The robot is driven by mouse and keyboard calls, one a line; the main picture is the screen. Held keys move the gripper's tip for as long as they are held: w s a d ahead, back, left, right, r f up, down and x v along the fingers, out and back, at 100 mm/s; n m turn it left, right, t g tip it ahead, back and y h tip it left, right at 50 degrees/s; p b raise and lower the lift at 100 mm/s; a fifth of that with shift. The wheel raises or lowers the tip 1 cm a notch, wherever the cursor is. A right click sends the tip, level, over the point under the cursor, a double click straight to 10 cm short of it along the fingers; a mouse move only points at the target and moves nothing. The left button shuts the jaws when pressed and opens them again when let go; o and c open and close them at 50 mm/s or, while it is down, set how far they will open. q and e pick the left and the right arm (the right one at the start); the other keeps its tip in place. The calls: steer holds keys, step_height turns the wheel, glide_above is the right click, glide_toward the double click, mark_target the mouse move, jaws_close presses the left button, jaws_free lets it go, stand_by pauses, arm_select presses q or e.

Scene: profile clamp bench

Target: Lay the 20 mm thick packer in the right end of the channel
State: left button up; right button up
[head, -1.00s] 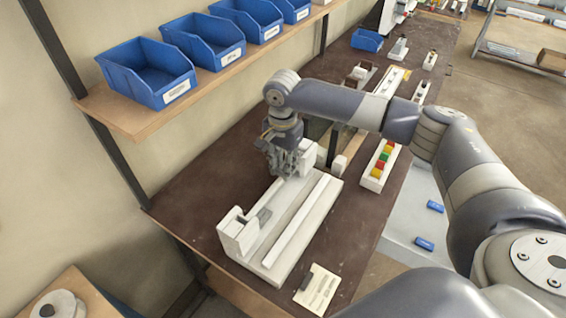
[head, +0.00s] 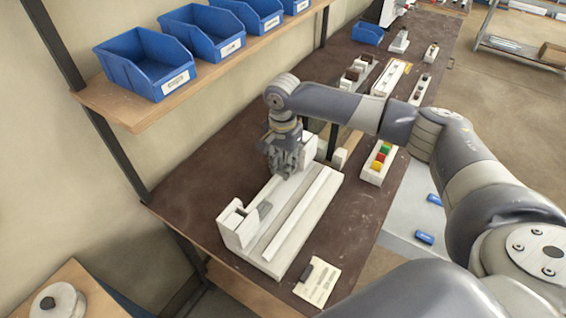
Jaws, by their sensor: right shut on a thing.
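The pale channel fixture (head: 305,217) lies lengthwise on the dark bench, with an upright end block (head: 235,226) at its near left end. A small grey piece (head: 264,209) sits by that block. My right gripper (head: 286,175) points down at the far end of the channel. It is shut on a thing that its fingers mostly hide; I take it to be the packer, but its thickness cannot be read. Whether the held piece touches the channel floor cannot be told. My left gripper is not in view.
A card (head: 318,288) with a small dark block (head: 305,272) lies near the bench's front edge. A tray of coloured blocks (head: 376,172) stands right of the fixture. Blue bins (head: 148,75) line the shelf above. Bare bench (head: 195,185) lies left of the fixture.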

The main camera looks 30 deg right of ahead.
steer(key=shift+f+b, duration=0.4)
steer(key=shift+f, duration=1.65)
steer(key=o, duration=0.9)
steer(key=shift+c, duration=0.2)
steer(key=shift+r, duration=0.1)
step_height(320, 180, up, 8)
steer(key=p, duration=0.9)
steer(key=shift+p, duration=0.3)
